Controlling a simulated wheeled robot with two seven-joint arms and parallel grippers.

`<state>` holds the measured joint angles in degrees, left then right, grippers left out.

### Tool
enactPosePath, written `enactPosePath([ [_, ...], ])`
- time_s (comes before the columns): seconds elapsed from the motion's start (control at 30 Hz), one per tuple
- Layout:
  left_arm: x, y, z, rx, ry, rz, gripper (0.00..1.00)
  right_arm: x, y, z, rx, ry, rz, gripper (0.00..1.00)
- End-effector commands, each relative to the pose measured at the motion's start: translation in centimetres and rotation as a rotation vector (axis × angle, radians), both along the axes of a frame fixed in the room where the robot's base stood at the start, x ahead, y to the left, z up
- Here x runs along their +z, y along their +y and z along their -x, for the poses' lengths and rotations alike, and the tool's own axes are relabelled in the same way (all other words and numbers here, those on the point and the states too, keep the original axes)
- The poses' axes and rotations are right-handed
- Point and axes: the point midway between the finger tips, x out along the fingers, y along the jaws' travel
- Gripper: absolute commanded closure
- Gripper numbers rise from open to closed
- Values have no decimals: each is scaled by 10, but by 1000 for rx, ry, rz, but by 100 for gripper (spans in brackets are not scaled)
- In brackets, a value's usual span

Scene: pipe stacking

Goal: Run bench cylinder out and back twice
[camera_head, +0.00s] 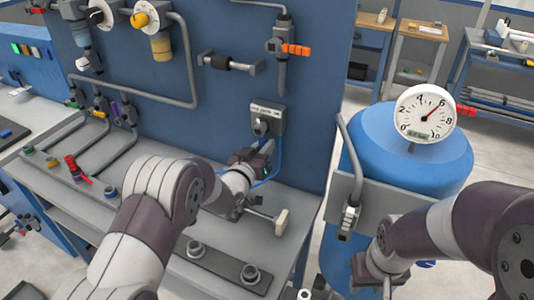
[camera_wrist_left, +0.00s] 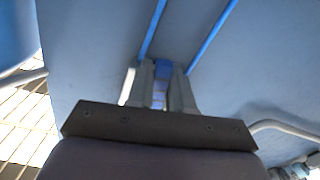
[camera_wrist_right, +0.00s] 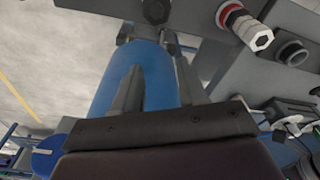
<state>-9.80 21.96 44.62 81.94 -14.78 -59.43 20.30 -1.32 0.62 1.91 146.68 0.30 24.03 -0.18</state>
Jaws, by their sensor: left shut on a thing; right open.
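The bench cylinder shows as a rod with a cream end block (camera_head: 282,222) standing out to the right over the bench; my left arm hides most of its body. A labelled grey valve box (camera_head: 266,118) is on the blue panel above. My left gripper (camera_head: 262,150) is just below this box, and its fingertips are partly hidden. In the left wrist view my left gripper (camera_wrist_left: 160,85) is shut on a small blue part (camera_wrist_left: 162,70), with two blue tubes (camera_wrist_left: 152,30) beyond it. My right gripper (camera_wrist_right: 158,85) is open and empty, low beside the blue tank.
A grey valve (camera_head: 350,218) hangs on the tank's left side. A dark plate (camera_head: 225,268) with round fittings lies at the bench front. Pipes cover the panel.

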Motion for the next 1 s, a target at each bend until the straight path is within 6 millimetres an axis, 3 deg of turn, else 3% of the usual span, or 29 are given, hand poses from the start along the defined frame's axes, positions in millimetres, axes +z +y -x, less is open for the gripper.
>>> enactPosePath([
  [0.23,-3,5,-2,0,-38,-96,100,-13,0,0,0,0,0,58],
  [0.83,-2,7,-3,0,-52,-133,100,-15,0,0,0,0,0,58],
  [0.87,-2,7,-3,0,-51,-134,70,-15,0,0,0,0,0,58],
  [0.9,-2,7,-3,0,-51,-132,58,-15,0,0,0,0,0,58],
  [1.0,-2,7,-3,-1,-52,-132,58,-15,0,0,0,0,0,58],
])
